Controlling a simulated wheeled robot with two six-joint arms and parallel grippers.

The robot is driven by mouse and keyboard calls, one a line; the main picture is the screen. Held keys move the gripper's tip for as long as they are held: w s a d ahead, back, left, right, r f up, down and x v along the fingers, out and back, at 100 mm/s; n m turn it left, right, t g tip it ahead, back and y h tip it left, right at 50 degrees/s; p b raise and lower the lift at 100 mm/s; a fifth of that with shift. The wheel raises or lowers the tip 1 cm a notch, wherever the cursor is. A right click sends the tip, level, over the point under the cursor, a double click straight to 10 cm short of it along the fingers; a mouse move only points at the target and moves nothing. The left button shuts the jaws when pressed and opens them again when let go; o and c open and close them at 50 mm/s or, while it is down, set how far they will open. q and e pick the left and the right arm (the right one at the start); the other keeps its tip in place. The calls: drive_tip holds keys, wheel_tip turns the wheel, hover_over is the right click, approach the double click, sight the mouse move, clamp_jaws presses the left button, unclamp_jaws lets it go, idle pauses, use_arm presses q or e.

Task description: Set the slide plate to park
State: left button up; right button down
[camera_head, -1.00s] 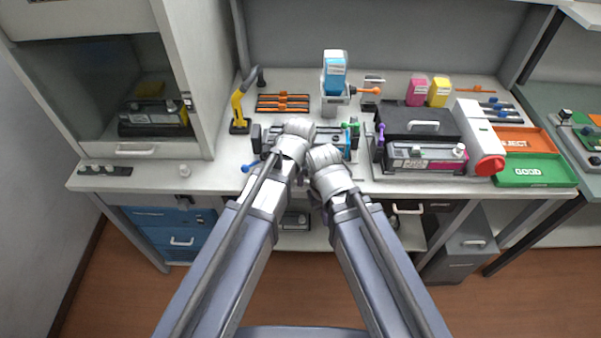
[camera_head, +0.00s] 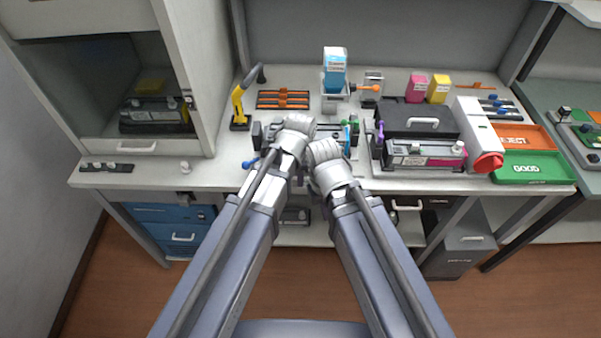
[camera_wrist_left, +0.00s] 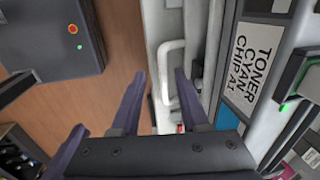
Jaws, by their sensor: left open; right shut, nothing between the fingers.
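A grey bench fixture (camera_head: 353,133) with green parts and a blue-tipped lever (camera_head: 250,163) stands at the middle front of the bench. My arms hide most of it, and I cannot single out a slide plate. The left wrist view shows a cartridge label reading TONER CYAN CHIP A1 (camera_wrist_left: 254,55) and a white U-shaped handle (camera_wrist_left: 163,70). My left gripper (camera_wrist_left: 160,76) is open; the handle appears between its fingers, but I cannot tell how near. My right gripper (camera_head: 314,196) is shut and empty, low at the fixture's front and mostly hidden by its wrist.
A black case (camera_head: 415,121) and a cartridge (camera_head: 425,154) stand to the right, beside a white device with a red end (camera_head: 487,162). Orange REJECT (camera_head: 540,144) and green GOOD (camera_head: 555,168) trays lie farther right. Bench at front left is mostly clear.

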use_arm(q)
wheel_tip(320, 180, up, 7)
drive_tip(key=s+p, duration=0.1)
drive_tip(key=p, duration=0.5)
drive_tip(key=shift+s+f, duration=0.15)
drive_tip(key=s+a+n+g, duration=0.1)
drive_tip(key=s+a+n, duration=0.2)
drive_tip(key=a+n, duration=0.55)
drive_tip(key=s+a+n, duration=0.3)
drive_tip(key=a+n, duration=0.4)
drive_tip(key=n, duration=0.2)
drive_tip(key=s+d+m+g+y, duration=0.1)
drive_tip(key=s+d+m, duration=0.2)
drive_tip(key=d, duration=0.7)
drive_tip(key=shift+s+d+f, duration=0.15)
drive_tip(key=shift+s+d, duration=0.25)
drive_tip(key=shift+s, duration=0.7)
